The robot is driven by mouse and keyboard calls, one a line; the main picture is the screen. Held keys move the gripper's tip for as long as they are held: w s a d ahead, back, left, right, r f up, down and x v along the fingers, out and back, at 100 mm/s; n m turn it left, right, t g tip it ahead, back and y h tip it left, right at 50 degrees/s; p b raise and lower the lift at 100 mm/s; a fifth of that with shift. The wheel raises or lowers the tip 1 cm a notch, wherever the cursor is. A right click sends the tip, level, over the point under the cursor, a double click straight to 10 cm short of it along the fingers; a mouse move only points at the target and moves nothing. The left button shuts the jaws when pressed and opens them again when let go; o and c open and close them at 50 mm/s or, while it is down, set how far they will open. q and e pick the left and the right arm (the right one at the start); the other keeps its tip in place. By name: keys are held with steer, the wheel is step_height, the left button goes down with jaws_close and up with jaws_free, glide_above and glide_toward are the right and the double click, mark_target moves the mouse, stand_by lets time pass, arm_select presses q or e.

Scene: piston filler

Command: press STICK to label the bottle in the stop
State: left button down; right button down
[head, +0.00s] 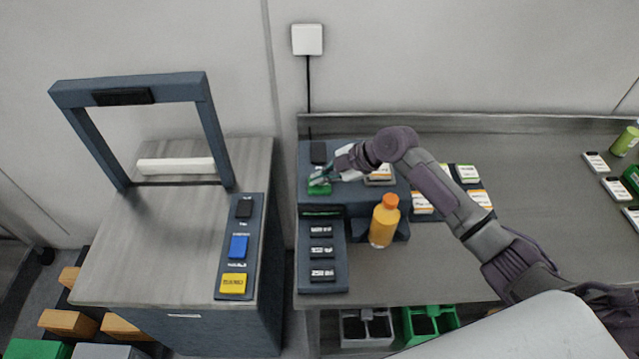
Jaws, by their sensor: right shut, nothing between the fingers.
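An orange bottle (384,223) with an orange cap stands upright in the stop at the front right of the dark blue labelling unit (345,210). A green button (319,189) is on the unit's upper left, its lettering too small to read. My right gripper (321,179) is shut and empty, its fingertips at the green button and partly covering it; I cannot tell whether they touch or press it. A black button (318,152) is behind it. Three dark keys, the middle one (321,251), line the front panel. My left gripper is out of view.
A wooden-topped cabinet (160,240) with a dark frame and black, blue and yellow buttons (234,283) stands at left. Several small label packs (467,173) lie right of the unit. A green bottle (624,141) stands at far right. My right arm crosses the grey counter.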

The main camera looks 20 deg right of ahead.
mark_target(322, 185)
steer(key=shift+f+b, duration=0.4)
steer(key=shift+f, duration=0.1)
steer(key=shift+r, duration=0.15)
stand_by(0.4)
steer(key=shift+r+p, duration=0.55)
steer(key=shift+r, duration=0.25)
steer(key=shift+r+p, duration=1.7)
steer(key=shift+r, duration=0.8)
steer(key=shift+f, duration=0.1)
